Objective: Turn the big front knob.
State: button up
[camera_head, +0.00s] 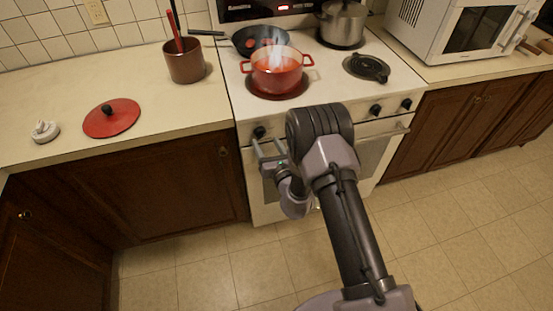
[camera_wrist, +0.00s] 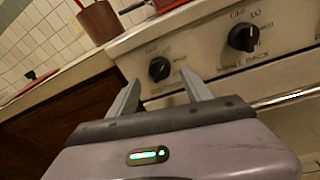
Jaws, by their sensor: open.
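A white stove (camera_head: 355,131) has black knobs along its front panel. The leftmost knob (camera_head: 259,132) is also in the wrist view (camera_wrist: 159,69), and a second knob (camera_wrist: 243,37) with printed marks is to its right there. Two more knobs, one (camera_head: 375,110) beside the other (camera_head: 406,103), sit on the right of the panel. The lettering under the leftmost knob is too blurred to read. My gripper (camera_head: 267,147) is open and empty in front of the leftmost knob. In the wrist view the knob appears between the tips of my gripper (camera_wrist: 158,80), with no visible grip on it.
A red pot (camera_head: 277,73) with flames or steam above it stands on the front left burner. A dark pan (camera_head: 260,38) and a steel pot (camera_head: 342,24) are behind. The oven handle (camera_wrist: 290,97) runs below the panel. A red lid (camera_head: 111,118) lies on the left counter.

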jog(key=p+v, duration=0.1)
jog(key=v, duration=1.2)
jog(key=shift+s+p, duration=0.35)
jog(key=shift+p, duration=0.05)
jog(key=shift+d, duration=0.1)
